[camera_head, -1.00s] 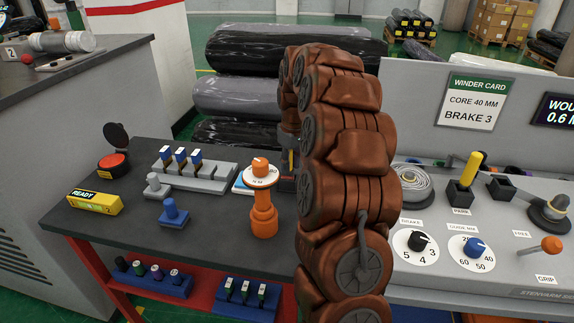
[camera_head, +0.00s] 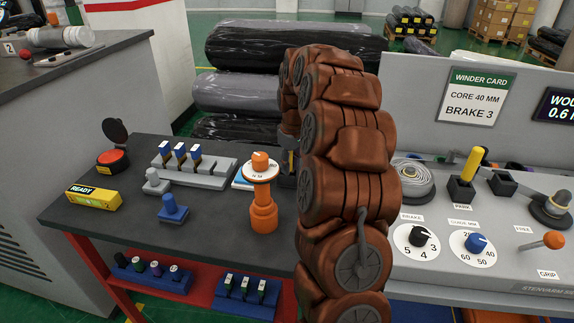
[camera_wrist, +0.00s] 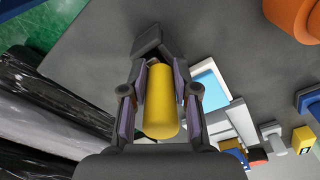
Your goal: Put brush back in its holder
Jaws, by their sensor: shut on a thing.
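In the wrist view a yellow cylindrical handle (camera_wrist: 160,103), which I take for the brush, stands between the two fingers of my gripper (camera_wrist: 160,74), which is shut on it. A dark block (camera_wrist: 150,40) lies just beyond the fingertips on the grey table top; it may be the holder. I cannot tell whether the brush touches it or is inside it. The bristles are hidden. In the head view my brown arm hides most of the gripper; only a dark part and a yellow sliver (camera_head: 290,160) show at its left edge.
An orange post with a round dial (camera_head: 262,205) stands close left of my arm. A grey rack with blue-topped switches (camera_head: 195,170), a blue knob (camera_head: 173,210), a yellow READY box (camera_head: 93,197) and a red button (camera_head: 112,160) are further left. A control panel (camera_head: 440,275) is right.

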